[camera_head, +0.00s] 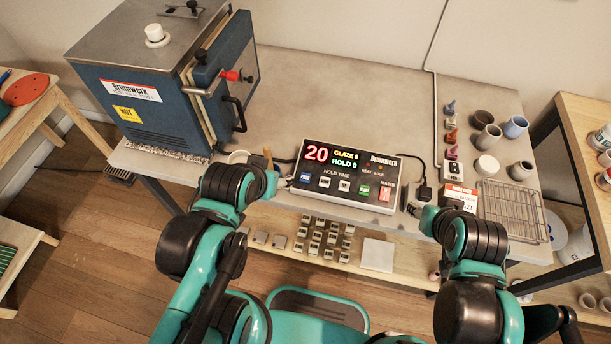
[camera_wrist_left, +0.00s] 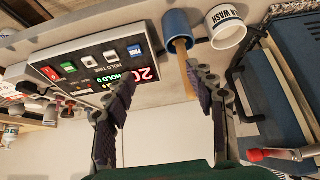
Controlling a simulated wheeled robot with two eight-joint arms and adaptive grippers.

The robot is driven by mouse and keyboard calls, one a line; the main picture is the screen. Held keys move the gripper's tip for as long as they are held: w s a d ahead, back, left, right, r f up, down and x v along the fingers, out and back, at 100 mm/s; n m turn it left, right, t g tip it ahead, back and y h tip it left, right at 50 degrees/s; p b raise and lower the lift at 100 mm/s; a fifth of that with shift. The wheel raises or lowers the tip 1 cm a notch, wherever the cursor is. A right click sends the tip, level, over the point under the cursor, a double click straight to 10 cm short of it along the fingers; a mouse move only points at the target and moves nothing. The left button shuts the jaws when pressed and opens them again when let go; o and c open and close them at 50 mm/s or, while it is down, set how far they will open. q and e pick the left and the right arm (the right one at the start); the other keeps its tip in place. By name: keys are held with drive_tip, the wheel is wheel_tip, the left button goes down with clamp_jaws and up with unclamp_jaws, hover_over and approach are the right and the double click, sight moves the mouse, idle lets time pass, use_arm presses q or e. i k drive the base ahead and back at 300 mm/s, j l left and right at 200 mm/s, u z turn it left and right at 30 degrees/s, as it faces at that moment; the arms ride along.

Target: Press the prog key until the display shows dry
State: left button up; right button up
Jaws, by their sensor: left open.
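The controller (camera_head: 347,160) lies on the bench in the head view. Its display (camera_head: 332,157) shows a red 20, GLAZE 6 and HOLD 0. The blue prog key (camera_head: 305,177) is at the left end of the key row; white, green and red keys run to its right. My left gripper (camera_head: 272,180) is just left of the controller, apart from the prog key as far as I can see. In the left wrist view the gripper (camera_wrist_left: 160,85) is open, with the blue key (camera_wrist_left: 135,50) beyond its fingers. My right gripper (camera_head: 428,212) is beside the controller's right end; its jaws are unclear.
A blue cup (camera_wrist_left: 177,25) with a wooden handle (camera_wrist_left: 186,70) stands close to my left fingers, beside a white wash cup (camera_wrist_left: 226,28). The blue kiln (camera_head: 165,80) stands at the left. A wire rack (camera_head: 513,212) and several pots are at the right.

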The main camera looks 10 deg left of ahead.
sight(304, 177)
drive_tip(key=k+j+z, duration=0.25)
drive_tip(key=j+z, duration=0.15)
drive_tip(key=k+j+z, duration=0.35)
drive_tip(key=j, duration=0.2)
drive_tip(key=k+j+z, duration=0.4)
drive_tip(key=i+l, duration=0.05)
drive_tip(key=i, duration=0.05)
